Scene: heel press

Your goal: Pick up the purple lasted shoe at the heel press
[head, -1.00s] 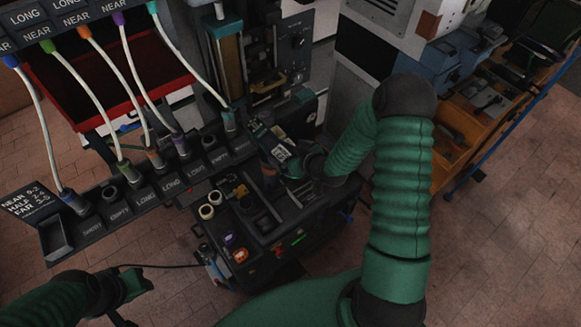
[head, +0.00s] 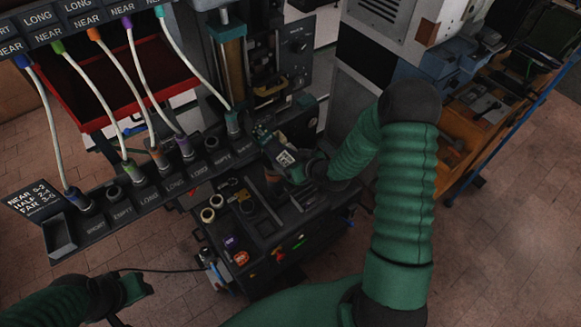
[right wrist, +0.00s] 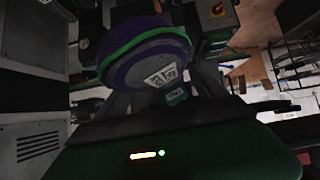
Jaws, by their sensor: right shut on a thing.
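The purple shoe (right wrist: 148,50), with a green band, shows large in the right wrist view, between the fingers of my right gripper (right wrist: 150,85). A white tag with dark marks sits in front of it. In the head view, my right gripper (head: 277,152) is at the front of the press, over the dark bench; it is shut on the shoe. I cannot make out the shoe there, as the gripper and dark parts hide it. My left gripper (head: 130,292) is at the lower left, away from the bench; its fingers are too dark to read.
The heel press (head: 230,65) stands behind my right gripper. A rack of labelled sockets (head: 150,195) with coloured plugs and white cables runs to the left. A red bin (head: 90,85) is behind it. A wooden workbench (head: 470,125) stands at right. The tiled floor is open at lower right.

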